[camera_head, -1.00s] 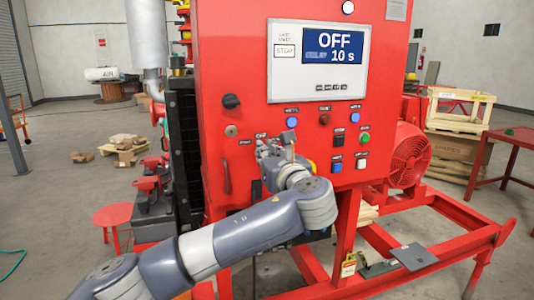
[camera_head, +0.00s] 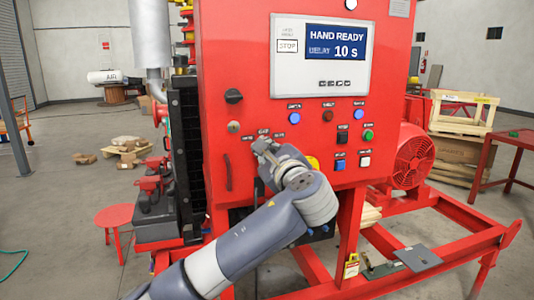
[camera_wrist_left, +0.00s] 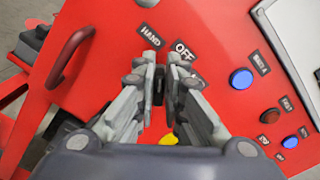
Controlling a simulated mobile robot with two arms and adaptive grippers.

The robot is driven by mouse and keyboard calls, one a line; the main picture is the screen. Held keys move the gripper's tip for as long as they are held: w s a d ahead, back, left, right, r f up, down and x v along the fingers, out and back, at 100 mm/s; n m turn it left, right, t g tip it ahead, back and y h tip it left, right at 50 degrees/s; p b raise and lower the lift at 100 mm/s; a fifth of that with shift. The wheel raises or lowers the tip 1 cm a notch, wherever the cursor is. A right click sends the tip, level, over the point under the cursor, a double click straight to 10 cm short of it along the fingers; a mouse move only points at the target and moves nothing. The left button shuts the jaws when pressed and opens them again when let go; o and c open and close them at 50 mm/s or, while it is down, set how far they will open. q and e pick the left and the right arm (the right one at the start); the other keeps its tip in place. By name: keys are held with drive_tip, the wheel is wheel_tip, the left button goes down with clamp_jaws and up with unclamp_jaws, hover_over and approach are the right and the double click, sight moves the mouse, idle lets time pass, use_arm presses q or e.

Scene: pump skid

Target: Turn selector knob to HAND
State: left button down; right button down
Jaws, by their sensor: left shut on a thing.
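My left gripper (camera_head: 262,146) is at the front of the red control panel, below the display. In the left wrist view my left gripper (camera_wrist_left: 160,82) is shut on the dark selector knob (camera_wrist_left: 158,88), of which only a sliver shows between the fingers. The HAND label (camera_wrist_left: 150,35) and the OFF label (camera_wrist_left: 183,50) stand just beyond the fingertips; a third label beside the right finger is partly covered. The display (camera_head: 336,42) reads "HAND READY" and "10 s". My right gripper is in neither view.
A black rotary switch (camera_head: 233,96) and a red handle (camera_head: 228,172) are left of the gripper. A blue button (camera_head: 294,118) and several other buttons are to its right. A yellow-ringed button (camera_head: 313,163) is partly behind my wrist.

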use_arm(q)
drive_tip(key=shift+a+f+n, duration=0.1)
drive_tip(key=shift+n, duration=1)
drive_tip(key=shift+b, duration=0.3)
drive_tip(key=c, duration=1.7)
unclamp_jaws()
drive_tip(key=shift+s, duration=0.15)
drive_tip(key=v, duration=1.1)
drive_tip(key=shift+s, duration=0.35)
